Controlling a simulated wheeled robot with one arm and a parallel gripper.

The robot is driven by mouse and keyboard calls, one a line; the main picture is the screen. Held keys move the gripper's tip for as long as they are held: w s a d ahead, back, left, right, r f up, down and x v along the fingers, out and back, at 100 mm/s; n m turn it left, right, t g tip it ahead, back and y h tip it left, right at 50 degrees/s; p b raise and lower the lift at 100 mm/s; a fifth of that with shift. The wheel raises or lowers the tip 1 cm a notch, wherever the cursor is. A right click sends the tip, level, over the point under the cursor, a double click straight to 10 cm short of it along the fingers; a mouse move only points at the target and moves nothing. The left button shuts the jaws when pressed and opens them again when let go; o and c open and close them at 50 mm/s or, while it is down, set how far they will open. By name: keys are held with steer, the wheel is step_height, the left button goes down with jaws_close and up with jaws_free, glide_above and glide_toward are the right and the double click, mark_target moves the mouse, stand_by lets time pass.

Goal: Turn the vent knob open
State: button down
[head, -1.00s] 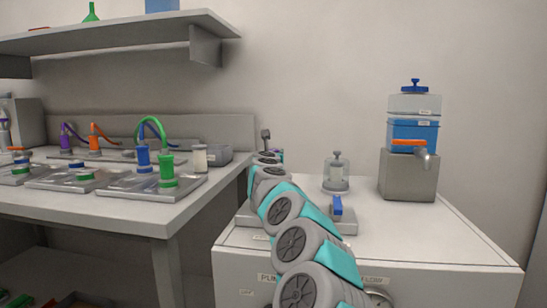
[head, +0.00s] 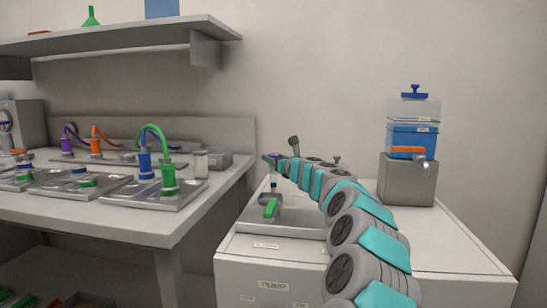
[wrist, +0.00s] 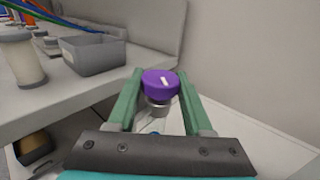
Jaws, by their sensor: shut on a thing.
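A purple knob (wrist: 160,82) with a short white mark on top sits on a metal stem (wrist: 158,108) in the wrist view. The mark slants slightly. My gripper (wrist: 160,79) has one green finger on each side of the knob and is shut on it. In the head view the knob (head: 271,156) shows as a small purple cap at the end of my arm, above a thin upright post. My gripper (head: 280,164) there is small and partly hidden by my wrist. No label beside the knob can be read.
A green lever (head: 271,208) stands on the grey plate (head: 285,217) on the white cabinet (head: 460,245). A grey block (head: 407,183) carries a blue container (head: 412,137) at right. A grey bin (wrist: 93,53) and a capped jar (wrist: 21,60) stand on the bench at left.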

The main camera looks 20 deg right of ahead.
steer(key=shift+f+n+y, duration=0.1)
steer(key=shift+n+y, duration=0.7)
steer(key=shift+y, duration=0.4)
steer(key=shift+n+g+y, duration=0.4)
steer(key=shift+y, duration=0.2)
steer(key=shift+r+y, duration=0.2)
steer(key=shift+y, duration=0.1)
steer(key=shift+c, duration=1.5)
jaws_free()
steer(key=v, duration=0.7)
steer(key=shift+s+b, duration=0.35)
steer(key=shift+b, duration=0.1)
steer(key=shift+d, duration=0.1)
